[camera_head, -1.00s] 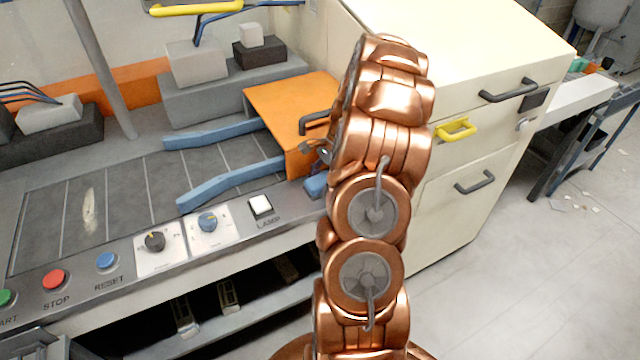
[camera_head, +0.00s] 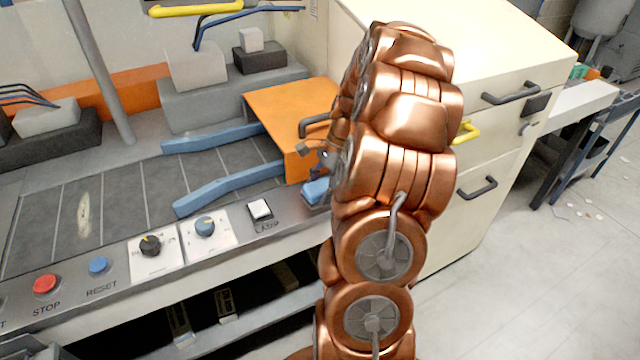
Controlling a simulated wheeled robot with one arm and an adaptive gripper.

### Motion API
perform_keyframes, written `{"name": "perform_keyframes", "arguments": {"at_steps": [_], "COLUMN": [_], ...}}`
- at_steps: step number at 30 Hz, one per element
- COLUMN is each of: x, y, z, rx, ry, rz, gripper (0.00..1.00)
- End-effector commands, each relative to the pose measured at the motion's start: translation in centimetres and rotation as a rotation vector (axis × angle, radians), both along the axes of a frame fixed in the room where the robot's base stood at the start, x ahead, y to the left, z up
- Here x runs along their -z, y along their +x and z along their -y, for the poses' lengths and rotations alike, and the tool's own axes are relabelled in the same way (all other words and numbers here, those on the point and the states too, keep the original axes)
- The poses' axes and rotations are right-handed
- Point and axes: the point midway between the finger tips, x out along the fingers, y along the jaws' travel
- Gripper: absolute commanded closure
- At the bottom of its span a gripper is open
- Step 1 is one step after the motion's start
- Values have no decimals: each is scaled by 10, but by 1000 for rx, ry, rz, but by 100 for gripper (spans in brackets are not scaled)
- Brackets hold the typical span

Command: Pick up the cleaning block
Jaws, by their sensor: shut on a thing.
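The cleaning block appears to be the small blue block (camera_head: 316,190) at the right end of the machine's front panel, just below the orange cover. Only its left part shows; my copper arm hides the rest. My gripper (camera_head: 326,160) is mostly hidden behind my arm, with a small grey part showing just above the block. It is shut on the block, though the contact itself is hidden. I cannot tell whether the block touches the panel.
The orange cover (camera_head: 292,110) with a dark handle stands directly behind the gripper. Two blue guide rails (camera_head: 228,187) run left over the grey belt. The panel carries knobs, buttons and a white lamp switch (camera_head: 260,209). A cream cabinet (camera_head: 500,130) stands at right, beside open floor.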

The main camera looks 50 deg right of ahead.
Motion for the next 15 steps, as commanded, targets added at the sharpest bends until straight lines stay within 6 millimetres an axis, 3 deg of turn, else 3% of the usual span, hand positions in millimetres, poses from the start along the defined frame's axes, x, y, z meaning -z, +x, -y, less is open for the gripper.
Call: {"name": "perform_keyframes", "arguments": {"at_steps": [15], "x": [-7], "y": [-53], "z": [-58], "rx": [2], "ry": [-4], "rz": [5], "gripper": [76]}}
